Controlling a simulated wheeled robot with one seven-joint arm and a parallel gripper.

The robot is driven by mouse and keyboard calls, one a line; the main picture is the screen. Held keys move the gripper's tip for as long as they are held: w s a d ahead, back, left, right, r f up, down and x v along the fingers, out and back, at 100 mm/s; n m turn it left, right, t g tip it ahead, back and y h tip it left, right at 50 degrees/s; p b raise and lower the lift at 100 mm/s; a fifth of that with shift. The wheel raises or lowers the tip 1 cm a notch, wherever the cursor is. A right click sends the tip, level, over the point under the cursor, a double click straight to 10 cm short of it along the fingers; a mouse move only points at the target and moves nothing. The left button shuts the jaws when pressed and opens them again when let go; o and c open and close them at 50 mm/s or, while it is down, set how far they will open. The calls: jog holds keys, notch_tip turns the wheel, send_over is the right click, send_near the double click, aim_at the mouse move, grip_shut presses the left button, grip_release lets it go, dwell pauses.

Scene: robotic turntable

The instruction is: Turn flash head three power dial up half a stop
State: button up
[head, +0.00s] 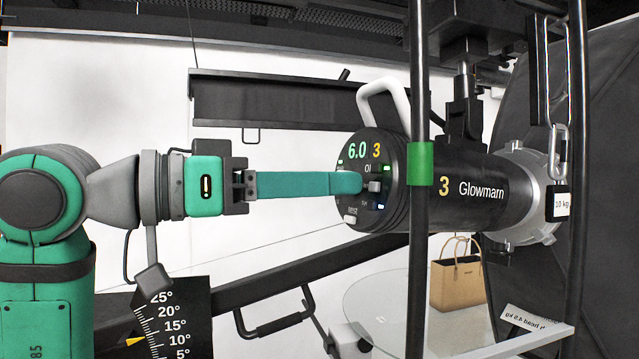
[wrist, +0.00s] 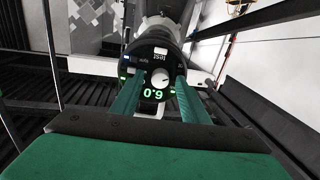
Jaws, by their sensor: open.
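Flash head three (head: 455,208) is a black cylinder marked "3 Glowmarn", lying level with its round control panel facing left. The panel's display (head: 357,150) reads a green 6.0 beside a yellow 3. The 6.0 display (wrist: 152,95) appears upside down in the wrist view. The power dial (head: 375,186) is a small pale knob near the panel's middle; the dial (wrist: 160,74) also shows in the wrist view. My gripper (head: 350,183) is open, its teal fingers reaching the panel. In the wrist view my gripper (wrist: 157,82) has one finger either side of the dial, with gaps; depth contact is unclear.
A black upright pole with a green band (head: 420,163) stands in front of the flash head. A white handle (head: 383,92) arches above the panel. A dark boom (head: 310,262) runs below. A tan bag (head: 455,283) and round glass surface (head: 385,310) are lower right.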

jog(key=shift+w+d, duration=0.1)
jog(key=shift+w, duration=0.05)
grip_shut()
jog(key=shift+m, duration=1.6)
grip_release()
jog(key=v, duration=1.1)
